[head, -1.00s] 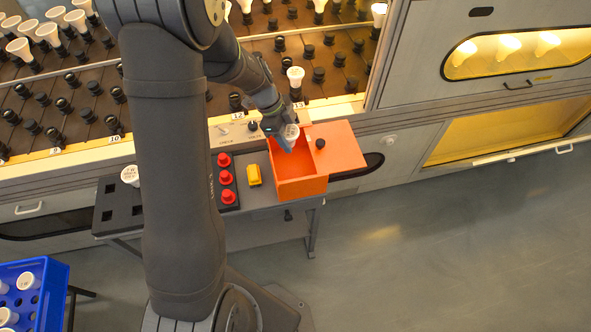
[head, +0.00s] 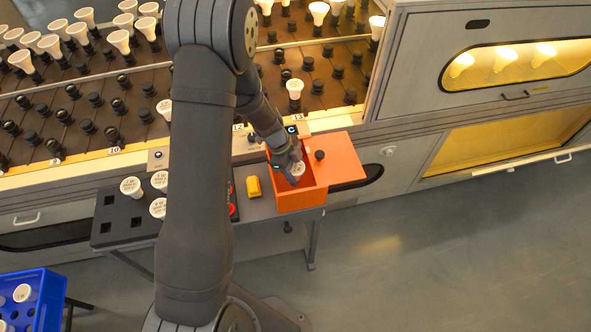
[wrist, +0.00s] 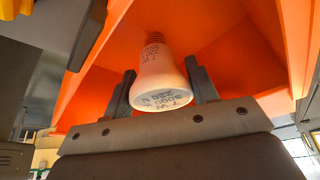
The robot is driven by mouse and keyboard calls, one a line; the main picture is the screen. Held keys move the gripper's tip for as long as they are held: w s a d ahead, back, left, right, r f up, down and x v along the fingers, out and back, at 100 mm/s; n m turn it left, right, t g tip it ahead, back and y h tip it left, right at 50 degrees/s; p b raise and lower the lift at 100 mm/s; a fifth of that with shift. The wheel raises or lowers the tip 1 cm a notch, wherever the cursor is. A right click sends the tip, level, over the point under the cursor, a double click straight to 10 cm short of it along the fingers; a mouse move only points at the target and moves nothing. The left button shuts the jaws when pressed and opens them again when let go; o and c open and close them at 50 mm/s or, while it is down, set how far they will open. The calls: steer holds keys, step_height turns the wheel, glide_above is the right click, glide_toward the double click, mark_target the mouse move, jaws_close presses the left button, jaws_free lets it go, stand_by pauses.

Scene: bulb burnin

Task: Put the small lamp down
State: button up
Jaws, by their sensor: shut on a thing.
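My gripper (head: 290,167) is over the open orange box (head: 302,202), with its fingers reaching into the opening. It is shut on a small white lamp (head: 298,169). In the wrist view the lamp (wrist: 160,85) sits between the two dark fingers, its printed round face toward the camera and its screw base pointing away into the box. The orange walls (wrist: 235,60) surround it. I cannot tell whether the lamp's base touches the box floor.
The box's orange lid (head: 340,172) with a black knob lies to its right. A yellow block (head: 254,187) is to its left. A black tray (head: 112,215) holds several lamps. The socket rack (head: 130,95) stands behind, and a blue crate (head: 40,290) is at lower left.

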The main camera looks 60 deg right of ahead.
steer(key=shift+f, duration=0.15)
steer(key=o, duration=1)
steer(key=v, duration=1.2)
steer(key=shift+r, duration=0.2)
